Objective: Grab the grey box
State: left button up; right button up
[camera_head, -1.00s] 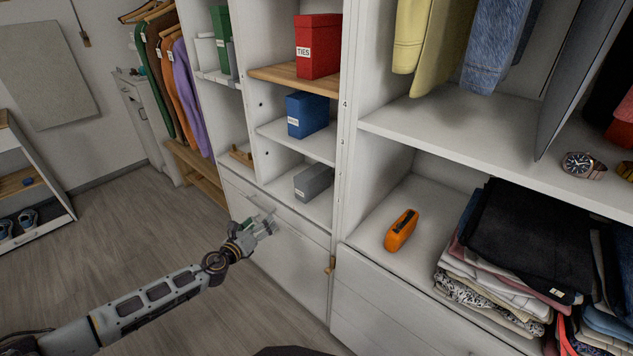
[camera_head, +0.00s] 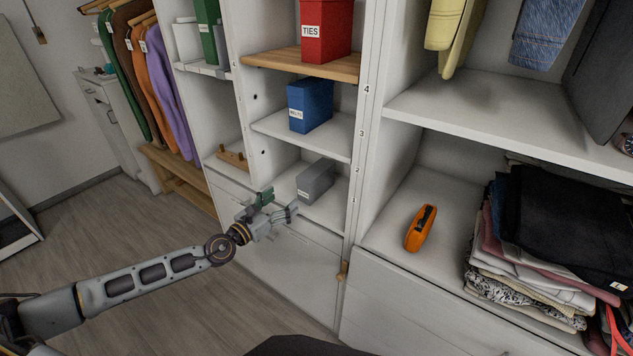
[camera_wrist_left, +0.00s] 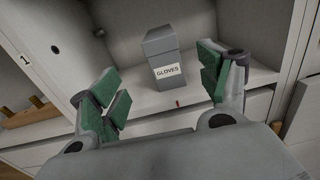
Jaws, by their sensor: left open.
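The grey box (camera_head: 316,181) sits in the lowest open cubby of the narrow shelf column. In the left wrist view the grey box (camera_wrist_left: 164,50) stands upright, its white label reading GLOVES. My left gripper (camera_head: 280,203) is open and empty in front of that cubby, just left of and below the box. In the left wrist view the green-padded fingers of my left gripper (camera_wrist_left: 163,85) are spread, with the box beyond and between them, apart from both. My right gripper is not in view.
A blue box (camera_head: 311,104) and a red TIES box (camera_head: 325,30) stand on shelves above. An orange object (camera_head: 421,228) lies in the wider bay to the right, beside a clothes stack (camera_head: 530,240). A small wooden piece (camera_head: 232,158) sits in the cubby to the left.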

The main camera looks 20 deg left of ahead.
aim_at(302, 185)
pick_arm(q)
jog(key=shift+w, duration=0.1)
jog(key=x, duration=0.4)
jog(key=shift+r+p, duration=0.1)
jog(key=shift+p, duration=0.25)
jog(key=shift+x, duration=1.55)
jog(key=shift+w+d, duration=0.25)
jog(key=shift+w, duration=0.3)
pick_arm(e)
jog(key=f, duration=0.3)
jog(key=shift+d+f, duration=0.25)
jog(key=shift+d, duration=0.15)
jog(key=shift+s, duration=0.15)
pick_arm(q)
jog(key=shift+w, duration=0.15)
